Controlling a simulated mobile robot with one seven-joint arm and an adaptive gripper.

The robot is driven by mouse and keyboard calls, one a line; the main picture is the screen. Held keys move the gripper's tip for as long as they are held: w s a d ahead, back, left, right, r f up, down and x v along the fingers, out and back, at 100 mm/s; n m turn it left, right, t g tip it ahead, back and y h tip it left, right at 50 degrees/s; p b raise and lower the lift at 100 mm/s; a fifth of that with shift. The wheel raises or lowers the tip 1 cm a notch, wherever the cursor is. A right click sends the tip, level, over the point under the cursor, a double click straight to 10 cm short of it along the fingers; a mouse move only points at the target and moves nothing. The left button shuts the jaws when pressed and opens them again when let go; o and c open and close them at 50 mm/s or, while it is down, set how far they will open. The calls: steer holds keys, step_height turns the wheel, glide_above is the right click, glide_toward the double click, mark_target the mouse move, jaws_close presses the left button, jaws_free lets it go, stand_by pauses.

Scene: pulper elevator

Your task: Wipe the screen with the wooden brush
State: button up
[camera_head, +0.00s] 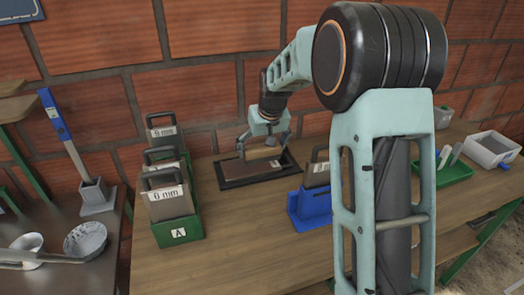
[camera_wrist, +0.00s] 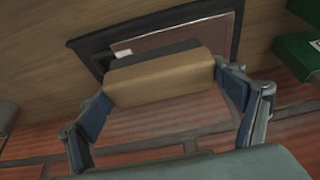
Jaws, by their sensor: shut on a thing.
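The wooden brush (camera_head: 264,153) is a tan block held between the fingers of my gripper (camera_head: 266,143). In the wrist view the brush (camera_wrist: 160,80) spans between the two blue finger pads of my gripper (camera_wrist: 165,95), with a dark strip along its far side. A brownish screen plate (camera_head: 250,168) lies flat in a black tray (camera_head: 228,184) on the bench, and the brush is over it. The screen (camera_wrist: 170,40) also shows in the wrist view, partly hidden by the brush. I cannot tell whether the brush touches the screen.
A green rack (camera_head: 187,237) labelled A holds several handled screens left of the tray. A blue holder (camera_head: 312,207) with a labelled screen stands to the right, beside my arm. A green tray (camera_head: 455,172) and grey bin (camera_head: 492,149) are farther right. The front of the bench (camera_head: 245,250) is clear.

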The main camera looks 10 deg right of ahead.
steer(key=shift+r, duration=0.65)
steer(key=shift+r+p, duration=1.2)
steer(key=shift+r, duration=0.35)
